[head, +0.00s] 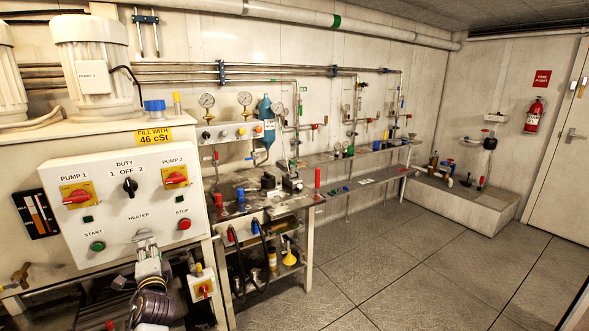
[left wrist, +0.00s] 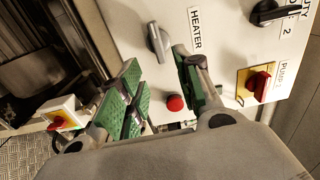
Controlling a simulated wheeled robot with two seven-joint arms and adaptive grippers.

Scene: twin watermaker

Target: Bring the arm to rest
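My left gripper (head: 147,246) is in front of the lower part of the white control panel (head: 105,160), below the HEATER label. In the left wrist view, the left gripper (left wrist: 160,88) has its two green-padded fingers apart with nothing between them. The grey heater knob (left wrist: 158,42) and the red stop button (left wrist: 175,102) show on the panel beyond the fingers. I cannot tell the exact gap to the panel. My right gripper is in neither view.
A small box with a red and yellow switch (head: 203,287) is close right of my arm. A workbench (head: 262,208) with bottles below stands right of the panel. The floor (head: 400,270) at right is clear.

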